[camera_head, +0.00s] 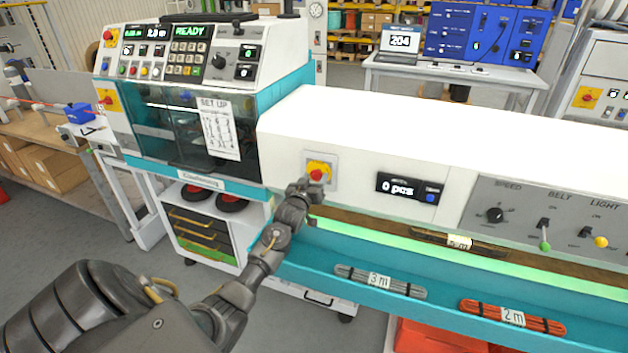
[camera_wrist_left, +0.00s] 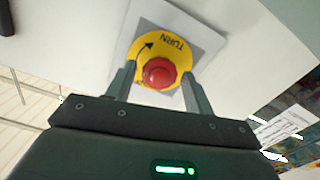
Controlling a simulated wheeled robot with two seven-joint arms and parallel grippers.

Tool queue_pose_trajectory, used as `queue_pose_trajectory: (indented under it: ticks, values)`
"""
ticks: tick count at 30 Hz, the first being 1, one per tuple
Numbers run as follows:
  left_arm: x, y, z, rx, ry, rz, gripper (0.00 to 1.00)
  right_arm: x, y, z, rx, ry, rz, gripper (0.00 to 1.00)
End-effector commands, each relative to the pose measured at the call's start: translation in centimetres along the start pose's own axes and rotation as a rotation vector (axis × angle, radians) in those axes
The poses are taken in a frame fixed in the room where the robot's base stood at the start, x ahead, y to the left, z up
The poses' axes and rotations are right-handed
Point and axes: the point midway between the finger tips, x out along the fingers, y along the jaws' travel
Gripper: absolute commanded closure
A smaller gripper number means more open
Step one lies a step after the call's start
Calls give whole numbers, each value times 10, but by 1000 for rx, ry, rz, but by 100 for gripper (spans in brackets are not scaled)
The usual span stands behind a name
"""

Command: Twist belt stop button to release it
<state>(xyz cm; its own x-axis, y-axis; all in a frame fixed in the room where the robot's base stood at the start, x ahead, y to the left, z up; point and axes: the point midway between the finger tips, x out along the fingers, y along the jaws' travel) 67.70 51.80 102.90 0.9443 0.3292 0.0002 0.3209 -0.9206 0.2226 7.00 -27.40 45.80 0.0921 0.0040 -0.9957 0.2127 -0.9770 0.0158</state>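The belt stop button (camera_head: 317,174) is a red knob on a yellow disc, set in a grey plate on the white front of the belt housing. In the left wrist view the red button (camera_wrist_left: 159,73) sits between the two fingers of my left gripper (camera_wrist_left: 158,82). The fingers stand apart on either side, with a gap to the red knob. The yellow disc (camera_wrist_left: 176,48) carries the word TURN and a curved arrow. In the head view my left gripper (camera_head: 308,186) is just below and in front of the button. My right gripper does not show.
A counter display (camera_head: 409,188) reading "0 pcs" and a panel with SPEED, BELT and LIGHT controls (camera_head: 545,220) lie to the right. Below are the belt (camera_head: 400,243) and a teal tray (camera_head: 440,305) with cable bundles. Other red buttons sit on the left machine (camera_head: 107,100).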

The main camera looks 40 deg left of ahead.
Motion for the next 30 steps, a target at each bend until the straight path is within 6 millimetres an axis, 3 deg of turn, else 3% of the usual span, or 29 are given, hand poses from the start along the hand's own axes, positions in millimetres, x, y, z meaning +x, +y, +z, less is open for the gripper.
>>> queue_pose_trajectory:
  ticks: [1,8,20,30]
  values:
    - [0,0,0,0,0,0,54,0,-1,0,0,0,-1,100]
    - [0,0,0,0,0,0,84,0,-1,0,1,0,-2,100]
    - [0,-1,0,91,-1,-1,85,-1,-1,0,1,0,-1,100]
    - [0,-1,0,354,-2,0,85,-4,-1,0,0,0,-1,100]
